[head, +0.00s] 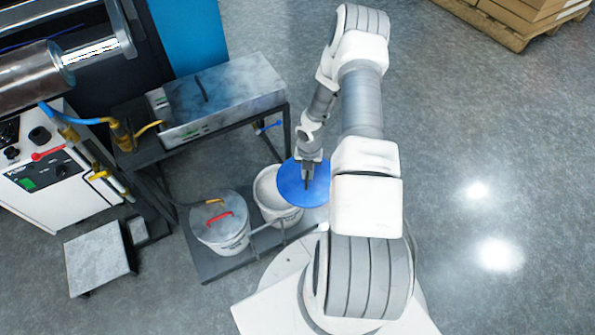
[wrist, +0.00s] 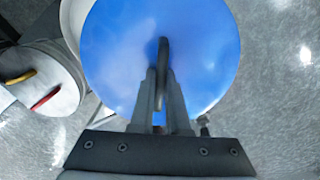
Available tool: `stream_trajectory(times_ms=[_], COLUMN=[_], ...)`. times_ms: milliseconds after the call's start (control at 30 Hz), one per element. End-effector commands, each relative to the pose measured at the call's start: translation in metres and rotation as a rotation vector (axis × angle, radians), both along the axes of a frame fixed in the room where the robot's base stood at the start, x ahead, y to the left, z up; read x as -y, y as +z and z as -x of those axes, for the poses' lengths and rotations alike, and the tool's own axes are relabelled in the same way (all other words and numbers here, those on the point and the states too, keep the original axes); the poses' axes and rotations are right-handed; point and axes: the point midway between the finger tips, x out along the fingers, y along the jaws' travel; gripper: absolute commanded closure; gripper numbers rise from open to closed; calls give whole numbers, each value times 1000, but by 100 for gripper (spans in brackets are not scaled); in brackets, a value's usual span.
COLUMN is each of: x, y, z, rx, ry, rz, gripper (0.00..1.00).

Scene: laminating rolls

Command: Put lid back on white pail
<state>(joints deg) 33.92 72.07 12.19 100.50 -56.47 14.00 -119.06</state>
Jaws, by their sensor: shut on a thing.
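A round blue lid (head: 316,187) is held by my gripper (head: 308,172), which is shut on the lid's dark upright handle. The lid also fills the middle of the wrist view (wrist: 205,50), with the gripper fingers (wrist: 162,85) on the handle. An open white pail (head: 267,190) stands on a low dark shelf, just left of the lid. In the head view the lid overlaps the pail's right side, apparently above it. The pail's rim shows at the lid's upper left in the wrist view (wrist: 70,22). The height gap cannot be told.
A second pail (head: 219,230) with a grey lid and a red handle stands left of the open pail. A metal tank (head: 222,100) on a dark frame is behind. A frame rail (head: 268,232) runs near the pails. Floor to the right is clear.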

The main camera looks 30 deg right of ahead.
Motion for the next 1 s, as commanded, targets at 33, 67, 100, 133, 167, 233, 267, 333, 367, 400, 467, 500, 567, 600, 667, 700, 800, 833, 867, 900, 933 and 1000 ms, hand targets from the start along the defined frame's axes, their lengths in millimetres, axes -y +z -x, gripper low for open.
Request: stream_trajectory(times_ms=[33, 67, 100, 133, 167, 233, 267, 333, 367, 400, 467, 500, 567, 600, 667, 700, 800, 833, 867, 900, 933, 1000], x=[-5, -8, -15, -21, -27, -42, -48, -60, -64, -68, -73, -74, -75, -75, -75, -75, -75, -75, -75, -75, -75, -75], y=[-3, -6, -10, -13, -15, -21, -23, -26, -27, -28, -28, -29, -30, -32, -35, -37, -45, -48, -51, -55, -58, -65], z=[-5, -9, -17, -23, -30, -43, -49, -59, -62, -66, -69, -70, -70, -70, -70, -70, -70, -70, -70, -70, -71, -70], rx=[3, 3, 4, 4, 5, 4, 4, 3, 2, 2, 2, 1, 0, 0, 0, -1, 0, 0, 0, 0, 1, 1], ry=[4, 5, 6, 8, 10, 8, 8, 6, 6, 4, 2, 1, 1, 1, 1, 1, 1, 1, 1, 1, 1, 1], rz=[0, 0, 1, 1, 2, 1, 1, 1, 2, 1, 0, 1, 0, 0, 0, -1, 0, 0, 0, 0, 1, 1], gripper=[100, 100, 100, 100, 100, 100, 100, 100, 100, 100, 100, 100, 100, 100, 100, 100, 100, 100, 100, 100, 100, 100])
